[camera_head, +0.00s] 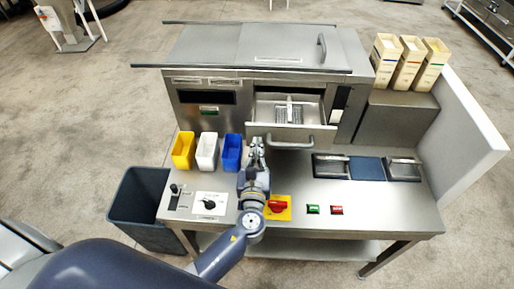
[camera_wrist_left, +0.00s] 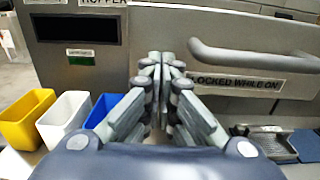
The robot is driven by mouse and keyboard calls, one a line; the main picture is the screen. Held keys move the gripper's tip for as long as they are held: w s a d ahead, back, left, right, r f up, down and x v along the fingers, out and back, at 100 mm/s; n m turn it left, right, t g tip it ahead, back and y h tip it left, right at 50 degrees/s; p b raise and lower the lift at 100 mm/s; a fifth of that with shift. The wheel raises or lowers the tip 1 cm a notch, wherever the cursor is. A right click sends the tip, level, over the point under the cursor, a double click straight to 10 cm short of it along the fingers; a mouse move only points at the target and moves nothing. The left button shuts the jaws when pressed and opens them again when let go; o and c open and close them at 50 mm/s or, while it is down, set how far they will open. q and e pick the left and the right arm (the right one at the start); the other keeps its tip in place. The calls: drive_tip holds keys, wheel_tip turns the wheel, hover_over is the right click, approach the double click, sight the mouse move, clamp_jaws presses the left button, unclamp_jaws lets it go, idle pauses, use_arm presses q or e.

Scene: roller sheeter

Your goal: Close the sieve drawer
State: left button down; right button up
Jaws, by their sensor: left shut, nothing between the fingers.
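The sieve drawer (camera_head: 290,133) is pulled out of the steel machine's front, and its open inside with a pale insert shows in the head view. Its curved bar handle (camera_head: 289,143) runs across the drawer front. In the left wrist view the handle (camera_wrist_left: 255,62) is at the right, over a label reading "LOCKED WHILE ON". My left gripper (camera_head: 257,146) is shut and empty, just left of the handle and close to the drawer front. In the left wrist view its fingertips (camera_wrist_left: 161,60) point at the front panel; I cannot tell whether they touch it. My right gripper is out of view.
Yellow (camera_head: 184,150), white (camera_head: 207,151) and blue (camera_head: 232,153) bins stand left of my left gripper. A red knob (camera_head: 278,206), green button (camera_head: 313,209) and red button (camera_head: 337,210) are on the table. Metal trays (camera_head: 331,166) lie right of the drawer.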

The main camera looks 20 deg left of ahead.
use_arm(q)
drive_tip(key=b+x, duration=0.3)
drive_tip(key=x, duration=1.4)
drive_tip(key=shift+w+a+f+b, duration=0.15)
drive_tip(key=shift+w+b, duration=0.1)
drive_tip(key=shift+b, duration=0.15)
drive_tip(key=shift+w, duration=0.2)
drive_tip(key=shift+r, duration=0.3)
drive_tip(key=shift+r, duration=0.1)
drive_tip(key=shift+a, duration=0.1)
